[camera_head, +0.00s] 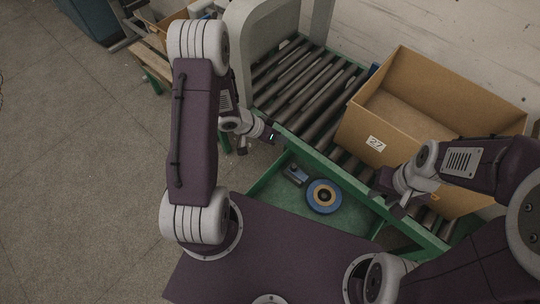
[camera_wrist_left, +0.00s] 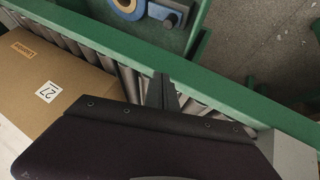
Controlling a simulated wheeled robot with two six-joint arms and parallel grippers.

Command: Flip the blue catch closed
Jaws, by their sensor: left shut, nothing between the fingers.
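A blue disc with an orange ring and dark centre (camera_head: 323,196) lies in the green tray (camera_head: 352,222) in the head view. Beside it is a small grey-blue block (camera_head: 295,174), which may be the catch; its position is too small to tell. Both show at the top of the left wrist view, the disc (camera_wrist_left: 127,7) and the block (camera_wrist_left: 168,14). My left gripper (camera_head: 272,137) is shut and empty, over the green rail, apart from the block. Its fingers (camera_wrist_left: 162,92) show in the wrist view. My right gripper (camera_head: 389,203) is right of the disc; its opening is unclear.
A roller conveyor (camera_head: 305,85) runs behind the green rail (camera_head: 330,158). An open cardboard box (camera_head: 400,125) labelled 27 stands on it, close to my right arm. Another box (camera_head: 170,22) is at the back left. Floor at the left is clear.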

